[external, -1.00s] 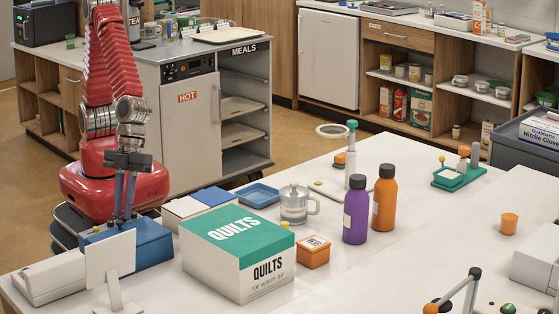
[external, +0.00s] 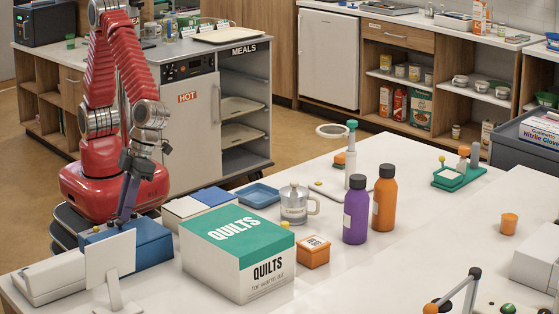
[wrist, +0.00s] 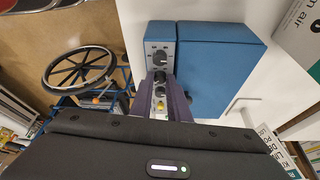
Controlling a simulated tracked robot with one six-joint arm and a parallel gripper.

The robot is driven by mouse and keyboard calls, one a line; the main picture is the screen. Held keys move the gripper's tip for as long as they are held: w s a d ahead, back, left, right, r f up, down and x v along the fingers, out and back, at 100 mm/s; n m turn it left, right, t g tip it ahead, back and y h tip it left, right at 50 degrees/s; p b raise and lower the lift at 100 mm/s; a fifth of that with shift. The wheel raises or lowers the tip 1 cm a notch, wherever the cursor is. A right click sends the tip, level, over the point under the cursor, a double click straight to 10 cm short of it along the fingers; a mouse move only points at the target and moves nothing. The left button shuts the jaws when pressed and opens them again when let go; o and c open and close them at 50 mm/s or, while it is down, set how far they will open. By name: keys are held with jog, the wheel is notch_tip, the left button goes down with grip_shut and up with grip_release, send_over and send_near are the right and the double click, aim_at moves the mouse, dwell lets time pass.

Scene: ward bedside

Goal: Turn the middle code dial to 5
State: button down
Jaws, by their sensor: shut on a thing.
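A blue box (wrist: 220,65) shows in the wrist view, with a blue side housing that carries a column of dark round dials on a grey panel (wrist: 158,46). In the external view the blue box (external: 152,243) stands at the table's near left, partly behind a white panel. My gripper (wrist: 160,77) reaches down to the dial column, its fingers shut around the middle dial (wrist: 159,77). Another dial (wrist: 159,58) shows just beyond the fingertips. The dial markings are too small to read. In the external view my gripper (external: 121,217) is tilted over the box's left part.
A white display panel (external: 110,265) stands close in front of the gripper. A QUILTS carton (external: 235,262) stands to the right of the box. A white and blue box (external: 190,207) lies behind it. A wheelchair (wrist: 85,70) is on the floor beside the table.

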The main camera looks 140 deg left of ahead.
jog(key=shift+a, duration=0.1)
jog(key=c, duration=2)
grip_release()
jog(key=n, duration=0.1)
jog(key=n+t, duration=0.1)
jog(key=n, duration=0.2)
jog(key=shift+s+n+t, duration=0.25)
jog(key=shift+n+t, duration=0.05)
jog(key=shift+t, duration=0.1)
jog(key=shift+s+d+n+t+y, duration=0.15)
jog(key=shift+n+t+y, duration=0.2)
jog(key=shift+n, duration=0.9)
jog(key=shift+s+d+n+t+y, duration=0.1)
jog(key=shift+n+t+y, duration=0.25)
jog(key=shift+n, duration=0.9)
jog(key=shift+n+t, duration=0.4)
jog(key=shift+n, duration=0.4)
jog(key=shift+s+d+n+t+y, duration=0.15)
jog(key=shift+n+y, duration=0.2)
jog(key=shift+n, duration=0.65)
jog(key=shift+s+d+n+t+y, duration=0.15)
jog(key=shift+n+y, duration=0.2)
jog(key=shift+n, duration=0.65)
jog(key=shift+d+n+y, duration=0.1)
jog(key=shift+n+y, duration=0.4)
jog(key=shift+n, duration=0.75)
jog(key=shift+d+n+y, duration=0.1)
jog(key=shift+n+y, duration=0.4)
jog(key=shift+n, duration=0.75)
